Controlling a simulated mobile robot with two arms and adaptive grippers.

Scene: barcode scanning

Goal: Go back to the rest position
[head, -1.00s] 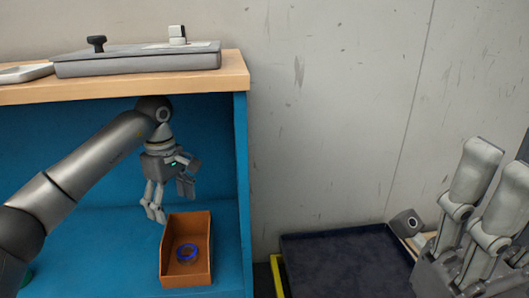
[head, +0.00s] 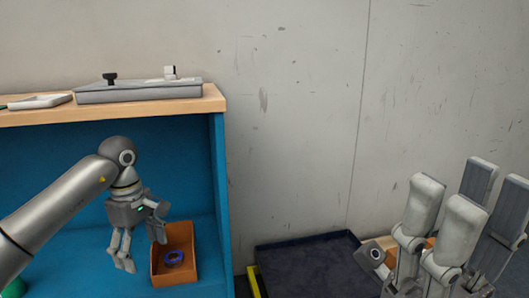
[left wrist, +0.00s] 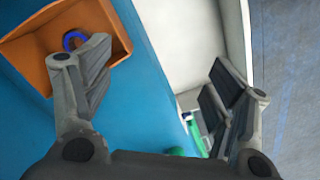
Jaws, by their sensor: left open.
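My left gripper (head: 140,252) is open and empty in the blue shelf bay. In the head view it hangs fingers-down at the left of an orange box (head: 190,268). A blue ring (head: 174,257) lies inside the box. The left wrist view shows my left gripper (left wrist: 160,65) with its fingers wide apart. The orange box (left wrist: 25,62) and part of the blue ring (left wrist: 74,39) show behind the left finger there. My right gripper (head: 456,185) stands with its fingers up at the lower right of the head view. It looks open and empty.
The wooden shelf top (head: 150,108) carries a grey flat case (head: 140,92) above my left arm. The blue side panel (head: 218,190) stands right of the box. A dark tray (head: 310,262) lies low before the wall. A green object (left wrist: 182,152) is partly hidden.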

